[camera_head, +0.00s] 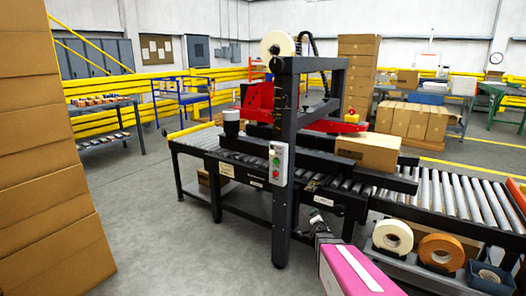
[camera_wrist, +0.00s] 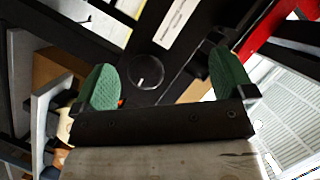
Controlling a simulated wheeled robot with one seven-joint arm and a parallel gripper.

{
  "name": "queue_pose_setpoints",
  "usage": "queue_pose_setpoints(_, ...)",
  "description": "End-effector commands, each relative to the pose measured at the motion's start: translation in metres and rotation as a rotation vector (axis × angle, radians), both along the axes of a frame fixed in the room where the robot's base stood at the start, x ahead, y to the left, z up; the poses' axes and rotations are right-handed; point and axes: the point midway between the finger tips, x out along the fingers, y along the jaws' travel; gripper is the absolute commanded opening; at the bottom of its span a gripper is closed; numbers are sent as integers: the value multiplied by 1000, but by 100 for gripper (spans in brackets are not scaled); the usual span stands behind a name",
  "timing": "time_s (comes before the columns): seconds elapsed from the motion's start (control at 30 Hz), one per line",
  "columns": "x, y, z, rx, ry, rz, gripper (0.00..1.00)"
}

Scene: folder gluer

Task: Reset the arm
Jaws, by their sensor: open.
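My gripper (camera_wrist: 165,80) shows in the wrist view with its two green finger pads wide apart. Nothing is held between them. Behind the gap is a dark panel with a round black knob (camera_wrist: 146,72); I cannot tell how far off it is. In the head view my pink and black arm reaches up from the bottom edge. Its end, my gripper (camera_head: 318,220), is small and dark beside the carton-sealing machine (camera_head: 285,150), right of its front post. The finger details are too small to make out there.
A brown carton (camera_head: 367,151) lies on the machine's roller conveyor (camera_head: 450,190). Tape rolls (camera_head: 440,252) sit on a shelf at the lower right. A tall stack of cartons (camera_head: 45,160) stands close on the left. The grey floor (camera_head: 165,225) between stack and machine is clear.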

Motion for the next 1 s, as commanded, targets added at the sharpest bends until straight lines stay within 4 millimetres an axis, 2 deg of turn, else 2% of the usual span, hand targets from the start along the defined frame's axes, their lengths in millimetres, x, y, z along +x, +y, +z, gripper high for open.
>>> queue_pose_setpoints(0.03, -9, 14, 4, -20, 61, 63, 100)
queue_pose_setpoints(0.2, -38, 59, 4, -107, 309, 296, 100)
queue_pose_setpoints(0.27, -53, 72, 3, -142, 399, 374, 100)
queue_pose_setpoints(0.43, -105, 100, 4, -243, 659, 583, 100)
queue_pose_setpoints(0.6, -168, 112, 10, -338, 929, 768, 100)
queue_pose_setpoints(0.8, -230, 113, 25, -412, 1192, 915, 100)
queue_pose_setpoints(0.9, -248, 111, 31, -429, 1270, 953, 100)
queue_pose_setpoints(1.0, -256, 110, 34, -437, 1310, 971, 100)
